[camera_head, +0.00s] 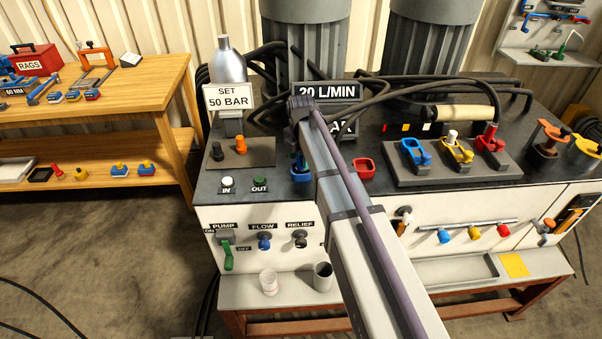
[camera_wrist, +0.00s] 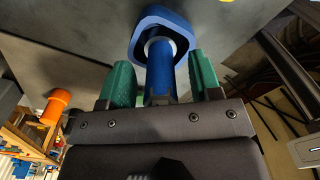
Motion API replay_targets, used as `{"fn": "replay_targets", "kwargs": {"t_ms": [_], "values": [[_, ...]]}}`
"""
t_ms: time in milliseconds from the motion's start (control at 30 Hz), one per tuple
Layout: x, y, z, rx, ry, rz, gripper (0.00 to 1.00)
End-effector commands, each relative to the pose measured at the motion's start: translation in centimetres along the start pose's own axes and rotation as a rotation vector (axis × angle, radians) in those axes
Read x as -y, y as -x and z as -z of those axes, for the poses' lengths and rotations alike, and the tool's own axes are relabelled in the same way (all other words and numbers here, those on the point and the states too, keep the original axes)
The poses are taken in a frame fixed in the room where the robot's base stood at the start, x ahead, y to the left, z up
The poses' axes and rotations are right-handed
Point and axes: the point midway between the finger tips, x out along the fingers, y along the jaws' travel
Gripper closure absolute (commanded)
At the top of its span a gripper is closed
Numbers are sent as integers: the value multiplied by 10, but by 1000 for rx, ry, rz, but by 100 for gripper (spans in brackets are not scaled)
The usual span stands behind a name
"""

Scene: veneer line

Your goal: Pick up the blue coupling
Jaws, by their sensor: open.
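In the wrist view a blue coupling (camera_wrist: 160,72) shows as a blue cylinder with a pale collar. Its far end is at a thick blue ring (camera_wrist: 146,24); I cannot tell whether it sits inside or in front of it. The green fingers of my gripper (camera_wrist: 161,80) are open, one on each side of the cylinder, with visible gaps. In the head view my arm hides the gripper and most of this spot; part of a blue ring (camera_head: 301,176) shows on the dark bench top beside the arm.
A red ring (camera_head: 364,167) lies close to the right of my arm. A grey block (camera_head: 452,172) with blue, yellow and red clamps stands further right. Black hoses cross the back of the bench. Signs and a small panel (camera_head: 238,152) with knobs stand left.

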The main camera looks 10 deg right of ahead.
Motion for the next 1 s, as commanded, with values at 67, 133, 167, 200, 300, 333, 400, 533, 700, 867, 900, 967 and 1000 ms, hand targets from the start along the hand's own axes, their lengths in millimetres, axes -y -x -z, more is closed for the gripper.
{"fn": "replay_targets", "kwargs": {"t_ms": [67, 133, 167, 200, 300, 333, 400, 533, 700, 867, 900, 967, 1000], "values": [[0, -10, 0, 0, 0, 0, 42], [0, -7, 0, 0, 0, 0, 42], [0, -6, 0, 0, 0, 0, 42], [0, -6, 0, 0, 0, 0, 42], [0, -6, 0, 0, 0, 0, 49], [0, -6, 0, 0, 0, 0, 52], [0, -6, 0, 0, 0, 0, 58], [0, -6, 0, 0, 0, 0, 71], [0, -6, 0, 0, 0, 0, 87], [0, -6, 0, 0, 0, 0, 100], [0, -6, 0, 0, 0, 0, 100], [0, -6, 0, 0, 0, 0, 100], [0, -6, 0, 0, 0, 0, 100]]}}
